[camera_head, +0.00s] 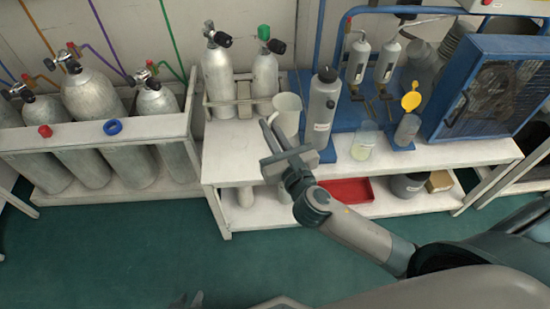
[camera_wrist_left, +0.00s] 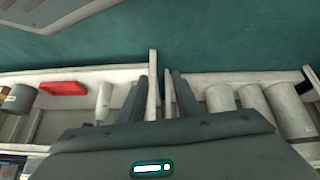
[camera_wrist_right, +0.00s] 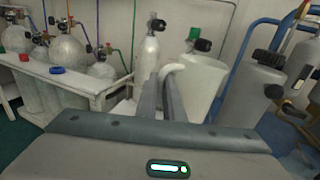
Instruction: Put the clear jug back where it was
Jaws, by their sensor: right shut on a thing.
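The clear jug (camera_head: 362,141), with a little yellowish liquid low inside, stands on the bench top right of the grey flask. My right gripper (camera_head: 272,132) is at the bench's front, left of the clear jug and apart from it. Its fingers are shut on the handle of a white jug (camera_head: 286,112), which also shows in the right wrist view (camera_wrist_right: 202,85). My left gripper (camera_wrist_left: 160,90) is open and empty, with bench and rack posts behind its fingers. In the head view only a dark tip, likely of it, shows at the bottom edge.
A grey flask (camera_head: 322,108) stands close right of the white jug. Two cylinders stand in a holder (camera_head: 234,102) behind it. A yellow-topped canister (camera_head: 408,128) and blue fan unit (camera_head: 490,85) are farther right. A red tray (camera_head: 345,191) lies on the lower shelf.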

